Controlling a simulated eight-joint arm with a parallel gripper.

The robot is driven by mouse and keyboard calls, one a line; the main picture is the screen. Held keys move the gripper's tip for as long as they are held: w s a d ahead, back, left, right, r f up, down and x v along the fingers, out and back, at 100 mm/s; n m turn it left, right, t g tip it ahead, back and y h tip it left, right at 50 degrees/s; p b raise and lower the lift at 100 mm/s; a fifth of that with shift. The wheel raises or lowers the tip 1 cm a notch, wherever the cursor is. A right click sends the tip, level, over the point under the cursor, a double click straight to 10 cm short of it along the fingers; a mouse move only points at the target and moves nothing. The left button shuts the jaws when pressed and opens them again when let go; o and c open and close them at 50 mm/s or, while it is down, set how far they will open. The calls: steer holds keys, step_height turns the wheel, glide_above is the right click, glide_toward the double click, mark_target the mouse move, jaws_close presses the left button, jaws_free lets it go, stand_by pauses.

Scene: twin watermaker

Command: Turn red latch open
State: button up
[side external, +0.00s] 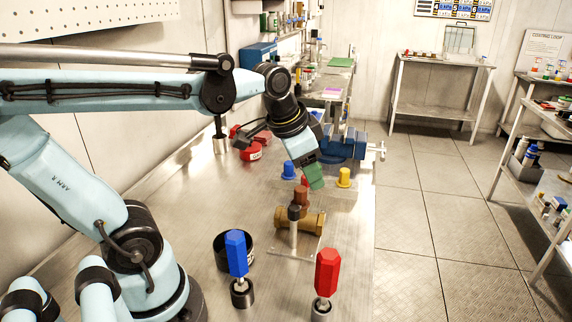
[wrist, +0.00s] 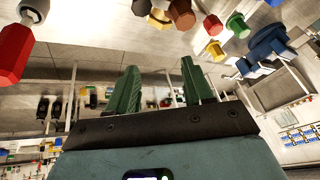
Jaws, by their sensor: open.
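No part is clearly recognisable as a latch. The red candidates include a red hexagonal handle (side external: 327,272) upright on a metal base at the front right of the bench; a similar handle (wrist: 14,55) shows at the left of the wrist view. A brass valve-like fitting (side external: 308,221) with a brown-red knob (side external: 300,195) stands mid-bench; the knob also shows in the wrist view (wrist: 181,14). My gripper (side external: 315,180) hangs above and behind the fitting. In the wrist view its green fingers (wrist: 160,85) are spread apart with nothing held between them.
A blue hexagonal handle (side external: 237,254) and a black bowl (side external: 222,252) stand left of the fitting. A blue vise (side external: 343,145) is behind my gripper. Blue (side external: 288,171) and yellow (side external: 344,177) plugs stand nearby. The bench's right edge is close to the red handle.

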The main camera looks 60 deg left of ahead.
mark_target(305, 185)
steer(key=w+a+r+m+g, duration=0.4)
steer(key=w+a+m+g, duration=0.15)
steer(key=a, duration=0.45)
steer(key=shift+m+t+h, duration=0.3)
steer(key=shift+m+t, duration=0.05)
steer(key=f, duration=1.2)
steer(key=shift+w+d, duration=0.2)
steer(key=shift+w, duration=0.1)
jaws_close()
